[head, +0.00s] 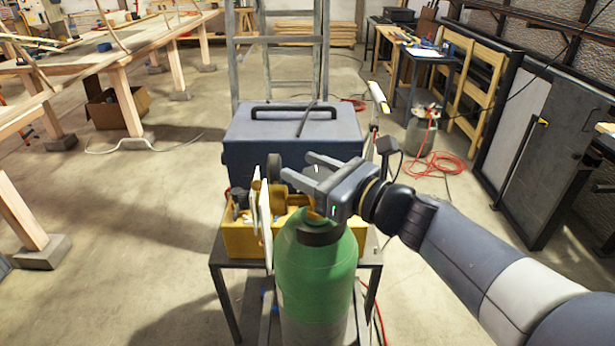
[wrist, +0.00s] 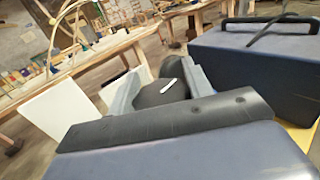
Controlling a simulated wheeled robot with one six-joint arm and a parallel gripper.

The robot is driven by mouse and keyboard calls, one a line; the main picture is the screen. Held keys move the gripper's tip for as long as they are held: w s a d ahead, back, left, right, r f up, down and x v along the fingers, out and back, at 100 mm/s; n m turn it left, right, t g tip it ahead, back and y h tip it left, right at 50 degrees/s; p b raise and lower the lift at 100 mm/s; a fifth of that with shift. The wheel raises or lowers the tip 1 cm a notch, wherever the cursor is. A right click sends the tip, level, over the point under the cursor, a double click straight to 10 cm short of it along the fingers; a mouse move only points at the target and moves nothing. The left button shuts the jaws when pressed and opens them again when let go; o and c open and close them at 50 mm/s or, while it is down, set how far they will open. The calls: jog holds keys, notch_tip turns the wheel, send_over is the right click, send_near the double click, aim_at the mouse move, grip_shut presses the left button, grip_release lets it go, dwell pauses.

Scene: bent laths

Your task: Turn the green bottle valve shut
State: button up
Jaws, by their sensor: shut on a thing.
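The green bottle (head: 318,265) stands upright in the head view, with a dark collar at its neck. My gripper (head: 299,165) is level above the bottle's top, its fingers pointing left. In the wrist view my gripper (wrist: 160,85) has a dark rounded piece with a white mark, which looks like the valve handwheel (wrist: 155,95), between its two grey fingers. The gripper is shut on it. In the head view my gripper hides most of the valve, and the wheel's turned position cannot be told.
A dark blue case (head: 290,140) with a handle stands just behind the bottle. A yellow box (head: 238,243) with tools and a thin white panel (head: 265,225) sit close on its left. A dark round disc (head: 273,168) is near my fingertips. Open floor lies left.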

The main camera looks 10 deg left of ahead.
jog(key=m+t+h+b, duration=0.1)
jog(key=t+b, duration=0.1)
jog(key=m+t+h+b, duration=0.2)
jog(key=b, duration=0.1)
jog(key=shift+w+d+f, duration=0.1)
jog(key=shift+w+f, duration=0.05)
jog(key=shift+f, duration=0.05)
jog(key=m+t+h+b, duration=0.2)
jog(key=b, duration=0.3)
jog(key=m+t+h+b, duration=0.2)
jog(key=b, duration=0.4)
jog(key=shift+w+d+f+h, duration=0.15)
jog(key=shift+w+d+h, duration=0.05)
jog(key=shift+h, duration=0.1)
jog(key=m+h+b, duration=0.1)
jog(key=m+t+h+b, duration=0.1)
jog(key=h+b, duration=0.1)
jog(key=shift+w+d+t, duration=0.1)
jog(key=shift+d+t, duration=0.05)
jog(key=shift+t, duration=0.15)
jog(key=shift+d+r+m+t+h+b, duration=0.1)
jog(key=shift+r+m+t+h+b, duration=0.1)
jog(key=shift+m+h, duration=0.5)
jog(key=shift+d+r+m+t+h+b, duration=0.15)
jog(key=shift+m+h, duration=0.35)
jog(key=shift+h, duration=0.4)
jog(key=shift+m+h, duration=0.3)
jog(key=shift+h, duration=0.2)
jog(key=o, duration=1)
jog(key=shift+c, duration=0.2)
